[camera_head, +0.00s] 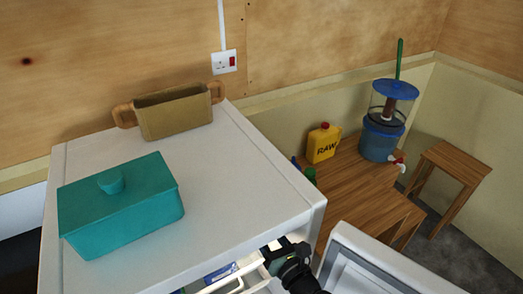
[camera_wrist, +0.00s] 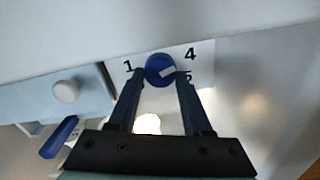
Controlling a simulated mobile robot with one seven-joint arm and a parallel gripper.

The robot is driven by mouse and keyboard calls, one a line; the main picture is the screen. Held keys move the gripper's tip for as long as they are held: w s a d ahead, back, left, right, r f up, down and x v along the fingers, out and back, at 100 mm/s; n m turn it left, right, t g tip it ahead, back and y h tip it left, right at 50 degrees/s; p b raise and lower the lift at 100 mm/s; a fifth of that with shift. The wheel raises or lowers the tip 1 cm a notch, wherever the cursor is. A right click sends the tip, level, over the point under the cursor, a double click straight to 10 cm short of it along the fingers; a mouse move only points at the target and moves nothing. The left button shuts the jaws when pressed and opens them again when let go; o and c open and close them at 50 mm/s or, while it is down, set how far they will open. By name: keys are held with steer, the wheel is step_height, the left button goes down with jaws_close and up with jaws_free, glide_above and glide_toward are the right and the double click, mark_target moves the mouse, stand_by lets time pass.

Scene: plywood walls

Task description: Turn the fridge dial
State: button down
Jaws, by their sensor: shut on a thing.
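The fridge (camera_head: 235,165) stands in the head view with its door (camera_head: 365,262) open at the lower right. The fridge dial (camera_wrist: 158,66) is a round blue knob with a pale pointer bar, in the upper middle of the wrist view. The numbers 1 and 4 show on either side of it, and another digit is partly hidden by a finger. My gripper (camera_wrist: 160,76) has its two dark fingers on either side of the dial and is shut on it. In the head view my gripper (camera_head: 275,252) reaches inside the fridge opening; the dial is hidden there.
A teal lidded box (camera_head: 122,208) and a tan handled container (camera_head: 175,111) stand on the fridge top. A wooden table (camera_head: 350,190) at the right holds a yellow RAW jug (camera_head: 323,144) and a blue dispenser (camera_head: 382,138). A stool (camera_head: 450,170) stands beyond.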

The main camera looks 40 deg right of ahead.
steer(key=shift+m, duration=0.4)
steer(key=shift+c, duration=1.7)
jaws_free()
steer(key=b+v, duration=0.2)
steer(key=v, duration=1.1)
steer(key=shift+f, duration=0.1)
